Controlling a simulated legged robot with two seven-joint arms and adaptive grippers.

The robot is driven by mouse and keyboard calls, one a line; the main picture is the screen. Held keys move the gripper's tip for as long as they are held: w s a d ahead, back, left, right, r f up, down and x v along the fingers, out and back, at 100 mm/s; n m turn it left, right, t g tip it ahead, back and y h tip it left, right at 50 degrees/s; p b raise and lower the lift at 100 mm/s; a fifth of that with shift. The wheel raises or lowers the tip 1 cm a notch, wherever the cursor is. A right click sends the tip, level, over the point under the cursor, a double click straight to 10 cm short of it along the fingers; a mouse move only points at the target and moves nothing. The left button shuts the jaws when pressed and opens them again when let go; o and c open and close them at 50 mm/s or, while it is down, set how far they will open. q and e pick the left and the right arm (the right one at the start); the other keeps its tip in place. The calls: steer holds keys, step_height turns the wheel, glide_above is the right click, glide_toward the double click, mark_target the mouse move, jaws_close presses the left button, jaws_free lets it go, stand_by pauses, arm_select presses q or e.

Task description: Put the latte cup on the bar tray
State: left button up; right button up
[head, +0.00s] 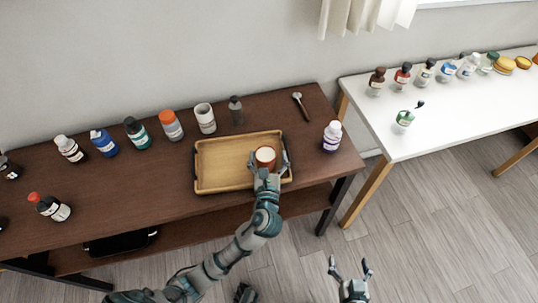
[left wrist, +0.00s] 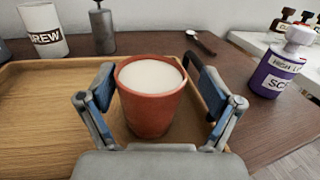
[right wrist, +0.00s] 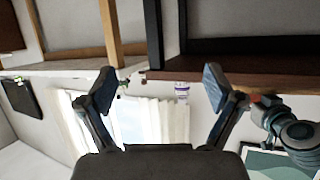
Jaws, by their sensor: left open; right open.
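The latte cup (head: 265,155) is a red-brown cup with a pale, milky top. It stands upright on the right part of the wooden bar tray (head: 215,182), on the dark table. In the left wrist view the cup (left wrist: 150,104) sits between the fingers of my left gripper (left wrist: 160,112), which is open, with a gap on both sides. In the head view my left gripper (head: 270,166) reaches the cup from the front. My right gripper (head: 350,268) is open and empty, low in front of the tables, away from the cup; the right wrist view also shows it (right wrist: 160,85).
Several bottles and a white cup (head: 205,118) line the table behind and left of the tray. A spoon (head: 300,103) lies behind it, and a purple-labelled bottle (head: 332,137) stands to its right. A white table (head: 440,125) with more bottles stands further right.

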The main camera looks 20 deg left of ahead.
arm_select(q)
steer(key=a, duration=0.2)
steer(key=shift+a+f, duration=0.2)
steer(key=shift+a, duration=0.1)
steer(key=shift+s+a, duration=0.15)
steer(key=shift+s, duration=0.05)
steer(key=s+d, duration=0.1)
steer(key=s, duration=0.1)
steer(key=s+d+p, duration=0.1)
steer(key=s, duration=0.1)
steer(key=s+d, duration=0.2)
steer(key=shift+s+r+p, duration=0.15)
steer(key=shift+r+p, duration=0.05)
steer(key=shift+p, duration=0.1)
steer(key=shift+s+a+f+p, duration=0.1)
steer(key=shift+s+f+p, duration=0.05)
steer(key=shift+s, duration=1.05)
steer(key=shift+s+f+p, duration=0.1)
steer(key=shift+s+p, duration=0.05)
steer(key=shift+s, duration=1.05)
arm_select(e)
steer(key=s+f+g+h, duration=0.1)
steer(key=s+f+g, duration=0.2)
steer(key=s+g, duration=0.1)
steer(key=shift+s+a+f, duration=0.15)
steer(key=shift+s+f, duration=0.2)
steer(key=shift+s, duration=0.2)
